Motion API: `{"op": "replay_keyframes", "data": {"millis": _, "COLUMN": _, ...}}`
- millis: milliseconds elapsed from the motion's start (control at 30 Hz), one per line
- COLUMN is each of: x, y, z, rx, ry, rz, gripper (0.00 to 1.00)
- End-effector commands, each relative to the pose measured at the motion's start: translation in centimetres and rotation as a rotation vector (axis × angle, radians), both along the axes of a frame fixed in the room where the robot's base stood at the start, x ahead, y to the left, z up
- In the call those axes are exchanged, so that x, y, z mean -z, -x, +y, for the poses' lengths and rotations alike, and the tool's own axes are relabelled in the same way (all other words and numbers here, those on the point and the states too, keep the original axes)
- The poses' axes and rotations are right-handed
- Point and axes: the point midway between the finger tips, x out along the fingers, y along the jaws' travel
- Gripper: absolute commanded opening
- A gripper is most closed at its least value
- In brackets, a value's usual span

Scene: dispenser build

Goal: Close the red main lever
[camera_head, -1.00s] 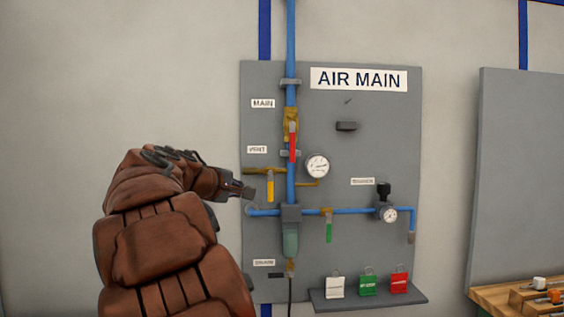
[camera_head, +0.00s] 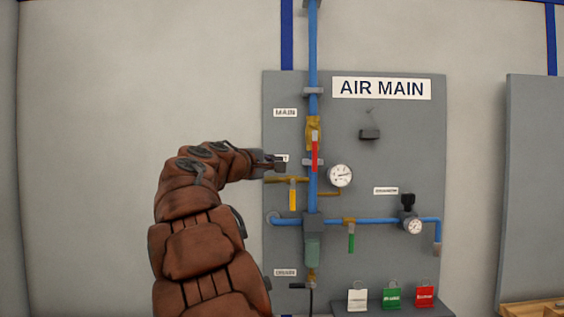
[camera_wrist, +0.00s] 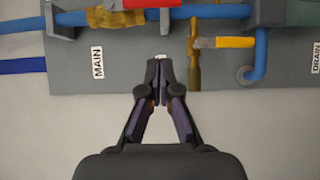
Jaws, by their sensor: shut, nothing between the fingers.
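The red main lever (camera_head: 315,153) hangs down along the vertical blue pipe, below the brass main valve (camera_head: 313,127). In the wrist view the lever (camera_wrist: 158,3) is cut off at the top edge, beside the brass valve (camera_wrist: 125,18). My gripper (camera_head: 283,162) is shut and empty, in front of the board's left part, left of the lever and apart from it in the picture. In the wrist view its fingertips (camera_wrist: 160,60) are together, over the grey board between the MAIN label and the yellow lever. The gripper covers most of the vent label.
A yellow lever (camera_head: 293,197) hangs on a brass side pipe just below my gripper. A gauge (camera_head: 341,176) is right of the red lever. A green lever (camera_head: 351,240) and a black-knobbed regulator (camera_head: 408,205) are lower right. The left wall is clear.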

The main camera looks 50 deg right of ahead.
Motion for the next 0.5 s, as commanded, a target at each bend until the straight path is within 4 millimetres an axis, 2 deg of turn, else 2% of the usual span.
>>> {"op": "replay_keyframes", "data": {"millis": 200, "x": 0.0, "y": -0.3, "z": -3.9, "rx": 0.0, "ry": -0.003, "rz": 0.0, "gripper": 0.0}}
{"op": "replay_keyframes", "data": {"millis": 500, "x": -0.2, "y": -0.6, "z": -8.1, "rx": 0.002, "ry": -0.001, "rz": -0.001, "gripper": 0.0}}
